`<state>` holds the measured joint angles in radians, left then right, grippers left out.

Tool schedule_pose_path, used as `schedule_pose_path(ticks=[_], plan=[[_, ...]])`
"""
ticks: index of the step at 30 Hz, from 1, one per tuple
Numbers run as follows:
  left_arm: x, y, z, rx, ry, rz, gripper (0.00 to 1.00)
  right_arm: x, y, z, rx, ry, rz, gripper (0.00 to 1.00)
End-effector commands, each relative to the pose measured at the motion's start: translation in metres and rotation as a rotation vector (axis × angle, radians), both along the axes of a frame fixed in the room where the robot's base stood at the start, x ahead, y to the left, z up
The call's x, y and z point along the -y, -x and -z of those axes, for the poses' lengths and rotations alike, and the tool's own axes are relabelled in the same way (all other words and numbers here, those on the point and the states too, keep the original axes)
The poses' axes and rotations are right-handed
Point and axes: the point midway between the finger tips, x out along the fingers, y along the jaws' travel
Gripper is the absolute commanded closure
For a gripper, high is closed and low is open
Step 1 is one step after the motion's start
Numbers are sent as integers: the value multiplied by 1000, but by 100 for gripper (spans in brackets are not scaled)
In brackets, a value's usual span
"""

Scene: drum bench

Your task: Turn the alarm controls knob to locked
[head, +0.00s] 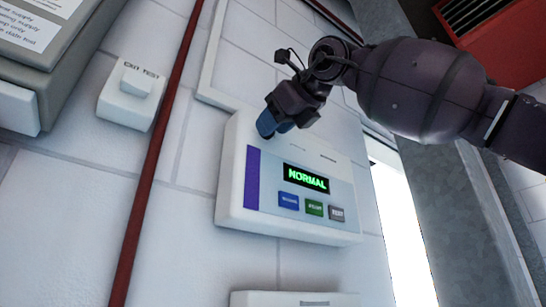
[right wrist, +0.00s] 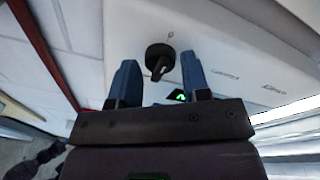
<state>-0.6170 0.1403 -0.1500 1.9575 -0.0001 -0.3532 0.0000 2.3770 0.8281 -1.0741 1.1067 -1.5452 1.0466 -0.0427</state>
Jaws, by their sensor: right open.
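The alarm panel (head: 300,222) is a white box on the wall with a purple stripe, a green NORMAL display (head: 306,178) and a row of three buttons (head: 313,208). My right gripper (head: 268,126) is at the panel's upper left corner in the head view and hides the knob there. In the right wrist view the black round knob (right wrist: 159,57) with its raised grip shows between and just beyond the open blue fingers of my right gripper (right wrist: 157,75). The fingers look apart from the knob, with a gap on each side. My left gripper is not in view.
A dark red pipe (head: 150,180) runs down the wall left of the panel. A small white switch box (head: 133,95) and a grey cabinet (head: 60,60) are further left. Another white box (head: 295,299) sits below the panel. A red unit (head: 515,50) is at upper right.

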Motion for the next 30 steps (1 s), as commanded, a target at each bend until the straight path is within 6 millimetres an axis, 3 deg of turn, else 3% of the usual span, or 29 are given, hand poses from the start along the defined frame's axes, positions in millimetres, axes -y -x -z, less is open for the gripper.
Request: schedule_pose_path(ticks=[15, 21, 30], plan=[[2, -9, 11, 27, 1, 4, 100, 50, 68, -10, 2, 0, 0, 57], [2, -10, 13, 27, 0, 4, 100, 59, 79, -12, -1, 1, 0, 57], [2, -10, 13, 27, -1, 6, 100, 59, 80, -13, -1, 1, 0, 57]])
